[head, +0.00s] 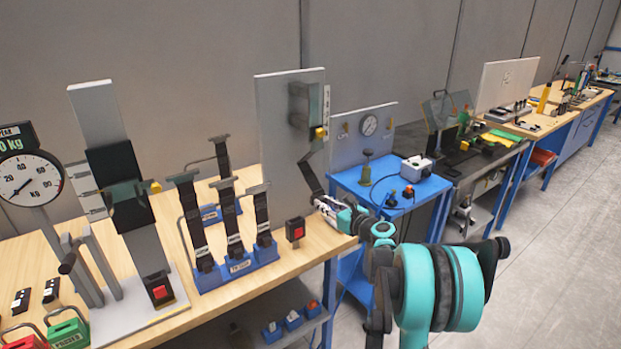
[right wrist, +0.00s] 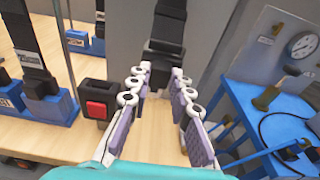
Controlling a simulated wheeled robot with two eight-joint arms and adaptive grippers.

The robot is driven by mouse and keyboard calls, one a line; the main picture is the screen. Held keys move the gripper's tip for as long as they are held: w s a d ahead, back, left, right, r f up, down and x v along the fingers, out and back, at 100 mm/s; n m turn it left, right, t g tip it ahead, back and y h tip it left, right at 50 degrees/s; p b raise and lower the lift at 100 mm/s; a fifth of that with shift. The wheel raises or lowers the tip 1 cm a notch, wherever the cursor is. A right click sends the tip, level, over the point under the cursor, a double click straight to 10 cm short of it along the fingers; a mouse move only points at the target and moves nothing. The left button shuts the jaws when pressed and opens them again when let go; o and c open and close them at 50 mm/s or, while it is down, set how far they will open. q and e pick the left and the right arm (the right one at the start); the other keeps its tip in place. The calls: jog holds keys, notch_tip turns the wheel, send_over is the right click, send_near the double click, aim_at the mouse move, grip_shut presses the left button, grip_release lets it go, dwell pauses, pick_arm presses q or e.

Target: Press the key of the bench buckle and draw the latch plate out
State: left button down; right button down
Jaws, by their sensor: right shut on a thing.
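The bench buckle (head: 295,230), a small black block with a red key, stands near the front edge of the wooden bench. In the right wrist view the buckle (right wrist: 96,100) is left of my fingers, apart from them, with no plate visible in it. My right gripper (head: 322,203) is shut on the black latch plate (right wrist: 158,76) at the lower end of a dark strap (head: 311,178). The strap runs up to the grey upright board (head: 275,110). The plate's tip is hard to make out between the fingers. My left gripper is not in view.
Several belts in blue holders (head: 235,266) stand left of the buckle. Further left are a tall belt stand with another red-key buckle (head: 160,291) and a dial scale (head: 30,180). A blue table (head: 415,188) with a gauge panel is close on the right.

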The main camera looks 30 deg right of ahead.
notch_tip(320, 180, down, 8)
jog(key=b, duration=0.5)
jog(key=shift+r, duration=0.2)
jog(key=c, duration=1.7)
grip_release()
jog(key=shift+f, duration=0.1)
jog(key=o, duration=0.4)
jog(key=s+r, duration=0.1)
jog(key=s, duration=1.1)
jog(key=shift+d+r, duration=0.4)
jog(key=shift+d, duration=0.05)
